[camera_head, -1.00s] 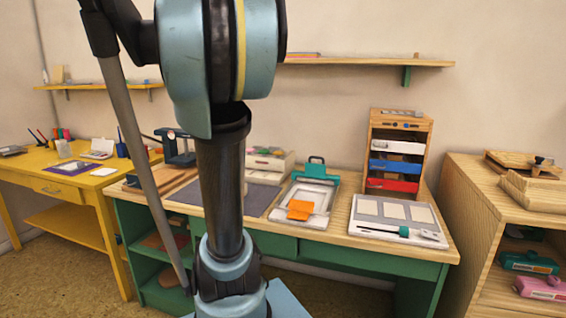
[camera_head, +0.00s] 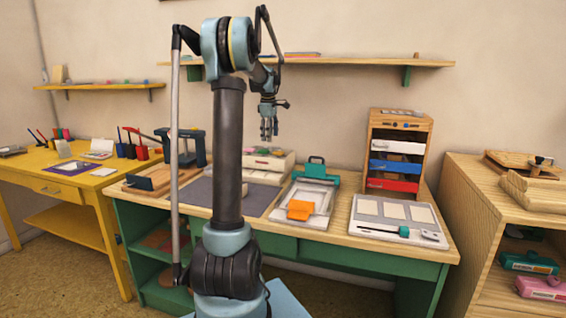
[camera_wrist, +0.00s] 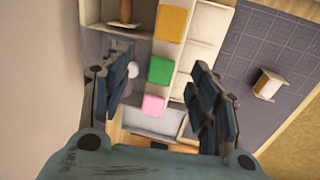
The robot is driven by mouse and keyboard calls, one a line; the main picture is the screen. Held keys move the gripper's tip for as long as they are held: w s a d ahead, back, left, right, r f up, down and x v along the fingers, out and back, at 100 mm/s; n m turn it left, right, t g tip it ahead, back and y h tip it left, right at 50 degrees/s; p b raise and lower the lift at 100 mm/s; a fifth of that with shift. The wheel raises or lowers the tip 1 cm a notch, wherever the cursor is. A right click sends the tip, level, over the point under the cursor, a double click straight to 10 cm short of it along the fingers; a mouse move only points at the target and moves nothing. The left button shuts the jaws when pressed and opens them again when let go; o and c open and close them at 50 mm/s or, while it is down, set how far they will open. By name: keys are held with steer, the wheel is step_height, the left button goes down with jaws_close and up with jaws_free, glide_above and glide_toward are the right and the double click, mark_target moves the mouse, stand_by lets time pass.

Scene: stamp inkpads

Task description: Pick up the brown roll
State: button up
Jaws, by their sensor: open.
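A brown rounded piece (camera_wrist: 125,12), possibly the brown roll, shows at the top edge of the wrist view, cut off by the frame. A small cream piece with a brown part (camera_wrist: 267,85) lies on the grey mat at the right of that view; I cannot tell if it is a roll. My gripper (camera_wrist: 160,98) is open, its fingers wide apart with nothing between them. In the head view my gripper (camera_head: 268,130) hangs pointing down, above the cream box (camera_head: 272,162) at the back of the green bench. No brown roll is clearly recognisable in the head view.
Orange, green (camera_wrist: 160,70) and pink pads sit below the fingers. A wooden drawer rack (camera_head: 399,127) and a teal-clipped board (camera_head: 316,171) stand right of the gripper. A dark-blue press (camera_head: 187,146) stands left. A shelf (camera_head: 355,62) runs behind, above gripper height.

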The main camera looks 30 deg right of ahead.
steer(key=w+d+f+n, duration=0.1)
steer(key=w+d+f, duration=0.1)
steer(key=d, duration=0.7)
steer(key=f, duration=1.1)
steer(key=shift+w+d+f, duration=0.35)
steer(key=shift+w+d, duration=0.05)
steer(key=c, duration=0.8)
